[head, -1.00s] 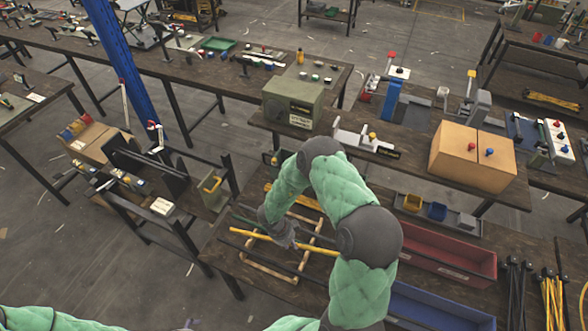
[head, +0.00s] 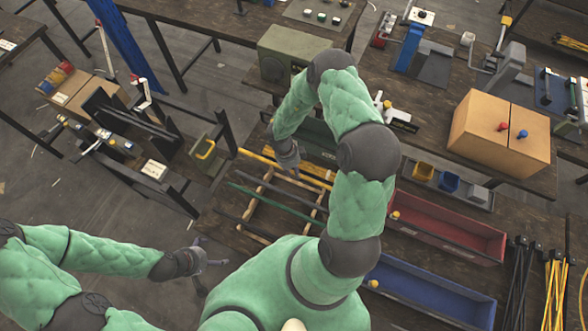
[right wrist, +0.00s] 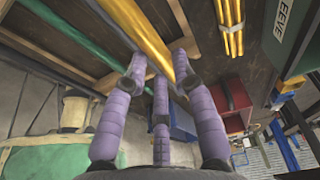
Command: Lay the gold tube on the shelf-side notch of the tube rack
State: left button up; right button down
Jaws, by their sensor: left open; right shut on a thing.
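The gold tube (head: 256,158) lies slanting across the far, shelf-side end of the wooden tube rack (head: 258,191). My right gripper (head: 286,171) is shut on it near its middle. In the right wrist view the gold tube (right wrist: 146,32) runs between the purple fingers (right wrist: 160,78). I cannot tell whether the tube rests in the notch or hangs just above it. A green tube (head: 262,198) and a dark tube (head: 238,220) lie across the rack nearer to me. My left gripper (head: 203,265) is open and empty, left of the rack, away from the tubes.
More yellow tubes (right wrist: 230,25) lie just beyond the rack, close to the held tube. A red bin (head: 450,228) and a blue bin (head: 432,297) stand to the right. The shelf behind carries a green box (head: 290,50) and a cardboard box (head: 500,132).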

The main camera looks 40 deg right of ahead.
notch_tip(320, 180, down, 4)
jog(key=b, duration=0.4)
jog(key=shift+f, duration=0.15)
jog(key=shift+f+b, duration=0.35)
jog(key=shift+b, duration=0.05)
jog(key=shift+f+b, duration=0.65)
jog(key=shift+f, duration=1)
jog(key=shift+w, duration=0.1)
jog(key=c, duration=0.9)
grip_release()
jog(key=shift+c, duration=0.2)
jog(key=v, duration=1.2)
